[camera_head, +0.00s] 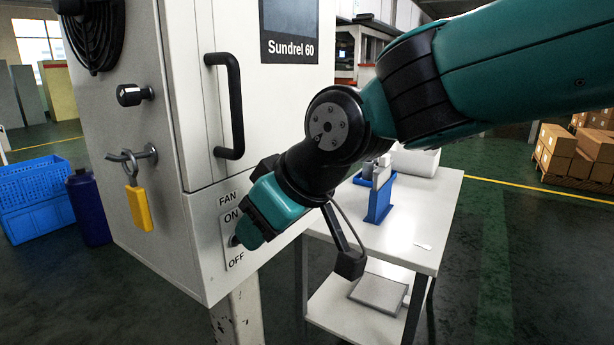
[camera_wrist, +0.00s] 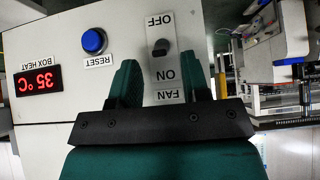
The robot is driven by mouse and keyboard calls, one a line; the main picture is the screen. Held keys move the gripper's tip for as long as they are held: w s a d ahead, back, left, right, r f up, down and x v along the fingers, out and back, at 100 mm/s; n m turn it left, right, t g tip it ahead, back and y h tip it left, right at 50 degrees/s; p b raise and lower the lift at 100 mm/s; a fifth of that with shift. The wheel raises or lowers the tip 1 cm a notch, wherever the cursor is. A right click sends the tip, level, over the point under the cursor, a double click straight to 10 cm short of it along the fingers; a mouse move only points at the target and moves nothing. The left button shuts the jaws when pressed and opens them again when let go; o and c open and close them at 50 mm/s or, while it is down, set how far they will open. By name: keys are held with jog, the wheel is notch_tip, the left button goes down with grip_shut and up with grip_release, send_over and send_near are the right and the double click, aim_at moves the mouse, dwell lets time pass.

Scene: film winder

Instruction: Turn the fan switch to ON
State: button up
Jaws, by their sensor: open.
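The fan switch (camera_wrist: 161,46) is a small dark knob on a light plate marked FAN, ON and OFF. The wrist view shows it upside down, with OFF above the knob and ON below it. The knob seems to lean to the OFF side, but it is too small to be sure. My gripper (camera_wrist: 161,64) is open, with one green finger on each side of the plate in the wrist view. The knob shows just beyond the fingertips; I cannot tell whether they touch. In the head view my gripper (camera_head: 243,232) covers most of the switch plate (camera_head: 229,256).
A white table (camera_head: 420,225) stands right.

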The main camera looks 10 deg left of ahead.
jog(key=v, duration=1.3)
jog(key=shift+d+r+b, duration=0.2)
jog(key=shift+r+b, duration=0.05)
jog(key=shift+b, duration=0.2)
jog(key=shift+s, duration=0.1)
jog(key=s+d+f+m+g+h, duration=0.1)
jog(key=s+d+f+m, duration=0.2)
jog(key=d+f, duration=0.5)
jog(key=s+d+f+m+g+h, duration=0.1)
jog(key=s+d+f+m+h, duration=0.1)
jog(key=s+d+f, duration=0.4)
jog(key=d+f+m, duration=0.1)
jog(key=d+f, duration=0.1)
jog(key=d, duration=0.2)
jog(key=shift+s+f+g, duration=0.15)
jog(key=shift+s+g, duration=0.1)
jog(key=shift+g, duration=0.15)
jog(key=shift+d, duration=0.1)
